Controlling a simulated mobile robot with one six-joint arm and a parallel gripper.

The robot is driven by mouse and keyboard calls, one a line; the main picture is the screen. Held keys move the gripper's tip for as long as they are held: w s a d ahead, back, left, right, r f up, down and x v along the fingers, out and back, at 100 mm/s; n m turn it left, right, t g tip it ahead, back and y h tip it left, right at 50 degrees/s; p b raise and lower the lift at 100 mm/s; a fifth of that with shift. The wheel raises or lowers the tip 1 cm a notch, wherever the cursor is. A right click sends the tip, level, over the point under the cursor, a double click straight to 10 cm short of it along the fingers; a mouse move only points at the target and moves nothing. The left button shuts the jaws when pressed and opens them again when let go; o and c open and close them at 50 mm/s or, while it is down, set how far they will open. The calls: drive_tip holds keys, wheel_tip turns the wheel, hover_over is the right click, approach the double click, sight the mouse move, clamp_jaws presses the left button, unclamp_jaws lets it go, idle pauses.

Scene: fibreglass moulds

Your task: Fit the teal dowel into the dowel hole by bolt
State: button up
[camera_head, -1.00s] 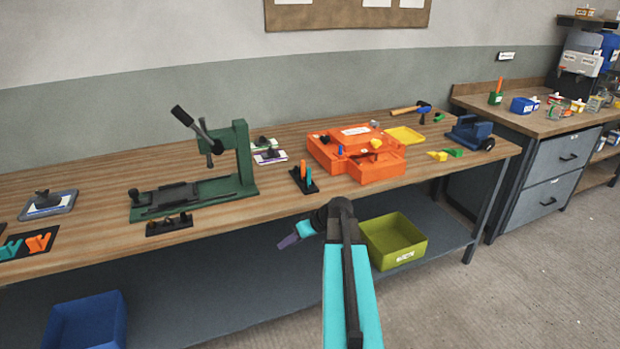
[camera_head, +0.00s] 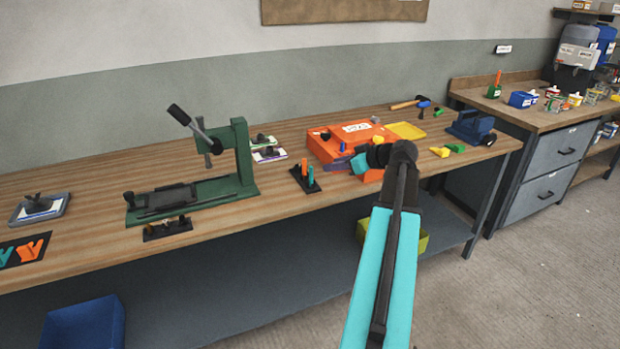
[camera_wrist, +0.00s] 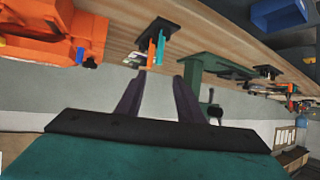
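The teal dowel (camera_head: 311,175) stands upright in a small black rack (camera_head: 300,185) near the bench's front edge, beside an orange dowel (camera_head: 304,166). It also shows in the wrist view (camera_wrist: 160,46), where the scene is upside down. The orange mould (camera_head: 322,150) sits just right of the rack, with a blue pin on it. My gripper (camera_head: 336,164) is in front of the mould, right of the rack. In the wrist view its two purple fingers (camera_wrist: 157,98) are apart with nothing between them. My arm hides part of the mould; I cannot make out the dowel hole.
A green press (camera_head: 240,160) stands left of the rack. A yellow tray (camera_head: 407,131), a blue vise (camera_head: 470,128) and a hammer lie to the right. An olive bin (camera_head: 424,243) is below.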

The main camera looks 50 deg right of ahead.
sight(310, 168)
drive_tip(key=shift+d, duration=0.1)
drive_tip(key=p+x, duration=0.1)
drive_tip(key=x, duration=0.7)
drive_tip(key=shift+d+f+p, duration=0.15)
drive_tip(key=shift+f+p, duration=0.05)
drive_tip(key=shift+p, duration=0.1)
drive_tip(key=shift+w, duration=0.2)
drive_tip(key=shift+p+x, duration=1)
drive_tip(key=shift+x, duration=1.5)
drive_tip(key=shift+f, duration=0.1)
drive_tip(key=shift+s, duration=0.1)
clamp_jaws()
